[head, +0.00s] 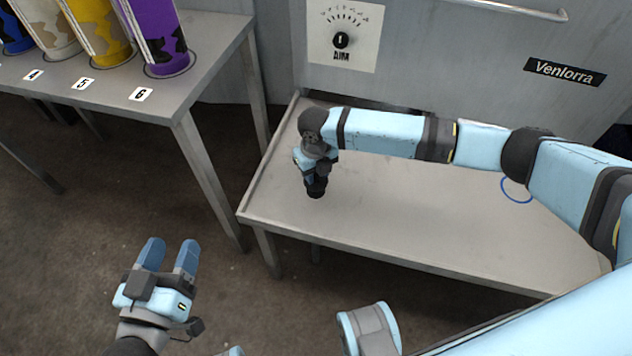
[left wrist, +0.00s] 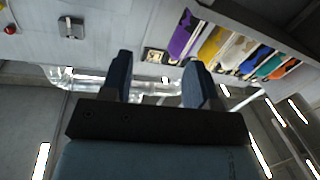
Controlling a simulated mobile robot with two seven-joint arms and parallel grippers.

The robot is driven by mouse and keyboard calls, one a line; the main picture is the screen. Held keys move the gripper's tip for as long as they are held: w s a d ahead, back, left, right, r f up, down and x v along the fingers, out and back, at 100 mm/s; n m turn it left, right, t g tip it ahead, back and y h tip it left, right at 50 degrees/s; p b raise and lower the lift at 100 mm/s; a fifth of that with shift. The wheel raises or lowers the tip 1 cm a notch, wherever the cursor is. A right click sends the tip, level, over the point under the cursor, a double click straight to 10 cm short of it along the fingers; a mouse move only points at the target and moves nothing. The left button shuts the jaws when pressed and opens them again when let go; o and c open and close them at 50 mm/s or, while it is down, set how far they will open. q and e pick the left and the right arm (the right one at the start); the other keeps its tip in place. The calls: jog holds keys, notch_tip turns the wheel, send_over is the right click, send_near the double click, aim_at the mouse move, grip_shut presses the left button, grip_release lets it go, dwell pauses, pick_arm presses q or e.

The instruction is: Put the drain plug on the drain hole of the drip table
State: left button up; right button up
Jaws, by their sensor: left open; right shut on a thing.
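The drip table (head: 430,205) is a grey, low-rimmed table on the right of the head view. My right gripper (head: 316,176) points down over its left part, shut on a small black piece, the drain plug (head: 316,190). The plug is at or just above the tabletop; I cannot tell whether it touches. My left gripper (head: 170,247) is open and empty over the floor, left of the drip table. Its two blue fingers stand apart in the left wrist view (left wrist: 158,72).
A blue ring (head: 516,189) is marked on the drip table's right part. A grey shelf table (head: 205,50) at upper left holds coloured cylinders, including a purple one (head: 158,35). A wall with a dial plate (head: 343,35) and "Venlorra" sign (head: 565,72) stands behind.

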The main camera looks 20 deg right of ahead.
aim_at(316, 181)
notch_tip(316, 181, down, 4)
jog(key=shift+r+b, duration=0.1)
jog(key=shift+b, duration=0.5)
pick_arm(q)
jog(key=shift+d+r+t+h, duration=0.25)
jog(key=shift+r+h, duration=0.05)
jog(key=shift+r, duration=0.3)
jog(key=shift+d+r+t+h, duration=0.2)
jog(key=shift+r+t+h, duration=0.1)
jog(key=shift+r, duration=0.3)
pick_arm(e)
jog(key=o, duration=1)
pick_arm(q)
jog(key=shift+f, duration=0.1)
jog(key=shift+a, duration=0.1)
pick_arm(e)
notch_tip(316, 181, up, 3)
jog(key=shift+f+p, duration=0.1)
jog(key=shift+p, duration=0.6)
pick_arm(q)
jog(key=s+a+f+g+y+p, duration=0.1)
jog(key=a+f+g+y+p, duration=0.1)
jog(key=f, duration=0.5)
jog(key=shift+a+f+g+y+p, duration=0.15)
jog(key=shift+a+g+y+p, duration=0.3)
jog(key=shift+g, duration=0.4)
pick_arm(e)
notch_tip(316, 181, up, 9)
jog(key=shift+r, duration=0.15)
